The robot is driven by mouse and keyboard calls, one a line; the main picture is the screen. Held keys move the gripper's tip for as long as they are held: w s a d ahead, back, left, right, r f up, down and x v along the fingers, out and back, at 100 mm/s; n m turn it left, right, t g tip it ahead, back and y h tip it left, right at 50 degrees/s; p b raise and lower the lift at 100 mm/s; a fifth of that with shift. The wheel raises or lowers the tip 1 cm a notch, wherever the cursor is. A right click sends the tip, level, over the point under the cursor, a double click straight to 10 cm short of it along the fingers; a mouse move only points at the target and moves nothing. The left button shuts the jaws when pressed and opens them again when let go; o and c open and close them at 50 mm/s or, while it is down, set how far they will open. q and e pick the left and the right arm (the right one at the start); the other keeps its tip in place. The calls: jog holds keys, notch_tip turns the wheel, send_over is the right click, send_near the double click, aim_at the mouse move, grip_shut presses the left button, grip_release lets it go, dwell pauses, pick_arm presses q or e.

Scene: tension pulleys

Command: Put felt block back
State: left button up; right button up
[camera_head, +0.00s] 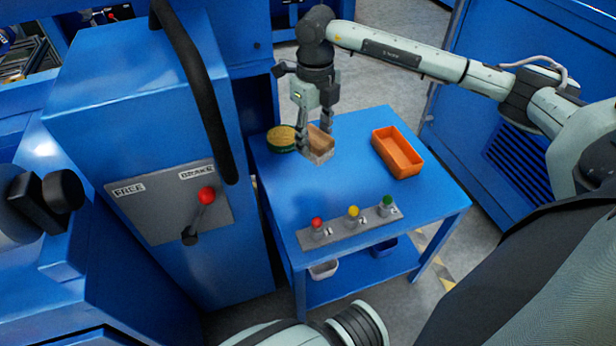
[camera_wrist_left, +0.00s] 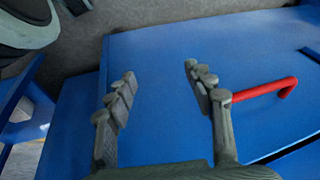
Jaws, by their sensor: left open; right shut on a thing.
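The felt block (camera_head: 320,148) is a tan and greyish block above the blue table (camera_head: 345,190) in the head view. My right gripper (camera_head: 315,137) points down and is shut on it, with a finger on each side. I cannot tell whether the block's underside touches the table. My left gripper (camera_wrist_left: 163,92) shows in the left wrist view, open and empty, over a blue surface. A red bent handle (camera_wrist_left: 268,90) appears just right of its right finger.
A round green-and-yellow item (camera_head: 282,139) sits left of the block. An orange tray (camera_head: 398,152) stands to its right. A panel (camera_head: 335,229) with red, yellow and green knobs lies along the front edge. A blue cabinet (camera_head: 120,100) with a red-knobbed lever (camera_head: 206,197) stands left.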

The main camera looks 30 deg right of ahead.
aim_at(315, 154)
jog(key=shift+f, duration=0.5)
notch_tip(315, 154, down, 4)
jog(key=shift+r, duration=0.1)
notch_tip(315, 154, down, 5)
jog(key=shift+f, duration=0.15)
pick_arm(q)
jog(key=shift+s+r, duration=0.1)
jog(key=shift+r, duration=0.4)
jog(key=shift+s+f, duration=0.15)
jog(key=shift+s, duration=0.05)
pick_arm(e)
jog(key=shift+f, duration=0.1)
pick_arm(q)
jog(key=shift+r, duration=0.35)
pick_arm(e)
jog(key=o, duration=1.1)
